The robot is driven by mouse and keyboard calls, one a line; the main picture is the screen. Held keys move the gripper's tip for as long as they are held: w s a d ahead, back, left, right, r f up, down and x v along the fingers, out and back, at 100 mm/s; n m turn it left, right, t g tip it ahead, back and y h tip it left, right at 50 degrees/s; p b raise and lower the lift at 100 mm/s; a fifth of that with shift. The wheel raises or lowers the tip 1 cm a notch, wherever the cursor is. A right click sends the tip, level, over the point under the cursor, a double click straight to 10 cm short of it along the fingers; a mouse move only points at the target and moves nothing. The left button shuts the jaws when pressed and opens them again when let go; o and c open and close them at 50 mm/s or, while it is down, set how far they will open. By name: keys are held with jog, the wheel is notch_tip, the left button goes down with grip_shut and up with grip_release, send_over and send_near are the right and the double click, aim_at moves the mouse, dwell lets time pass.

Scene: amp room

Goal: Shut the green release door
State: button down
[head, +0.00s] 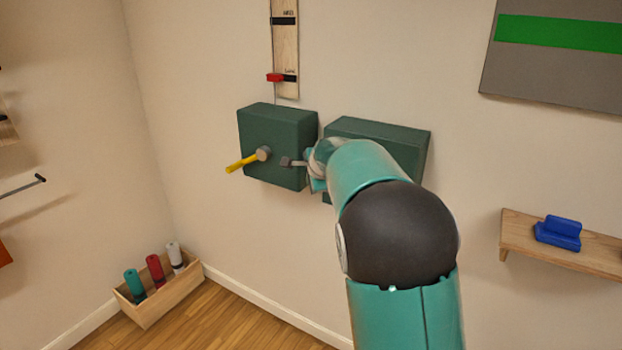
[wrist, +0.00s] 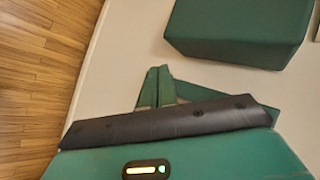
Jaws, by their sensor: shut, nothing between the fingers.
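Two dark green boxes are fixed on the wall in the head view. The left box (head: 275,130) has a knob with a yellow lever (head: 243,163) on its front. The right box (head: 385,133) is partly hidden behind my arm. A grey panel with a green band (head: 557,33) is at the upper right. I cannot tell which of these is the green release door. My gripper (head: 290,162) is shut and empty, in front of the boxes in the picture; contact cannot be told. In the wrist view, the closed fingers (wrist: 157,87) are below a dark green box (wrist: 238,30), apart from it in the picture.
A wooden strip with a red slider (head: 275,77) hangs above the left box. A wooden shelf (head: 512,240) with a blue object (head: 558,233) is at right. A wooden bin (head: 165,295) with three coloured cylinders stands on the floor at left.

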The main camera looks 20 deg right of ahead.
jog(key=s+a+r, duration=0.4)
jog(key=a+r, duration=0.3)
jog(key=s+r+n+g, duration=0.1)
jog(key=s+n, duration=0.3)
jog(key=s, duration=0.7)
jog(key=s+f+n+g, duration=0.1)
jog(key=s+f+n, duration=0.2)
jog(key=s, duration=0.7)
jog(key=s+a+f+n+g, duration=0.1)
jog(key=s+f+n, duration=0.2)
jog(key=s+n, duration=0.3)
jog(key=s+f+n, duration=0.3)
jog(key=s+n, duration=0.1)
jog(key=s, duration=1)
jog(key=shift+s+a+n+g, duration=0.15)
jog(key=shift+a+n+g, duration=0.25)
